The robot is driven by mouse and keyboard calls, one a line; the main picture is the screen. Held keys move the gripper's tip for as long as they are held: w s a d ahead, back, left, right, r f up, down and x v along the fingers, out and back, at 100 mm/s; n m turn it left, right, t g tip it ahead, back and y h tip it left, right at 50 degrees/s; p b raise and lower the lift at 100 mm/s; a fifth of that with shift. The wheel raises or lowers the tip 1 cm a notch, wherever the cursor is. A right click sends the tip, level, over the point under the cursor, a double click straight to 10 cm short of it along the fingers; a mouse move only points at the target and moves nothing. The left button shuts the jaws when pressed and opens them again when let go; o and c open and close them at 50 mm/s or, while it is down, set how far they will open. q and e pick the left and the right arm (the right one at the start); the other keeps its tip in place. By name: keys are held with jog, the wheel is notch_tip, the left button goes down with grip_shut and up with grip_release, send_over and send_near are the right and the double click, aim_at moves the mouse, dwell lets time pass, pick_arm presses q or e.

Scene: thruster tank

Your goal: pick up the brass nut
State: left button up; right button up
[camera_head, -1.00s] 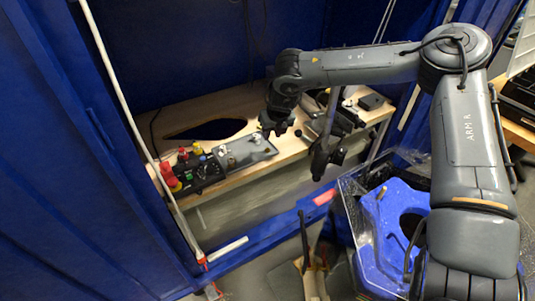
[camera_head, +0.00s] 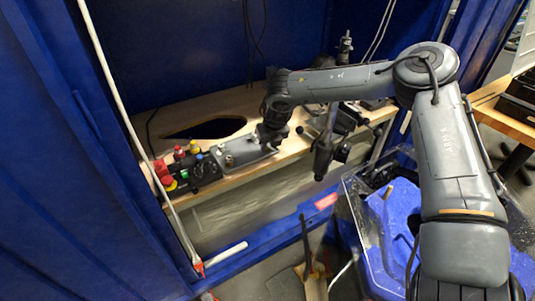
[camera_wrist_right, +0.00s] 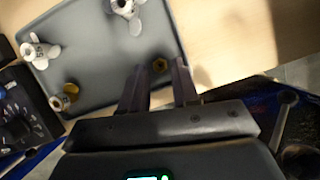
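The brass nut (camera_wrist_right: 160,65) lies on the grey tray (camera_wrist_right: 100,75), near its edge, in the right wrist view. Whether the fingers are down at the nut's height I cannot tell. In the head view my right gripper (camera_head: 269,146) is over the right end of the tray (camera_head: 236,156), and the nut cannot be made out. My left gripper is in neither view.
Small propellers (camera_wrist_right: 38,51) stand on the tray left of my fingers. A control box (camera_head: 198,168) with coloured knobs adjoins the tray's left end. Dark equipment (camera_head: 340,120) stands to the right on the wooden bench (camera_head: 240,105). A clear bin (camera_head: 365,235) is below right.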

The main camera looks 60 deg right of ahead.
jog(key=shift+w+d+f, duration=0.15)
jog(key=shift+f, duration=0.35)
grip_shut()
jog(key=shift+r, duration=0.1)
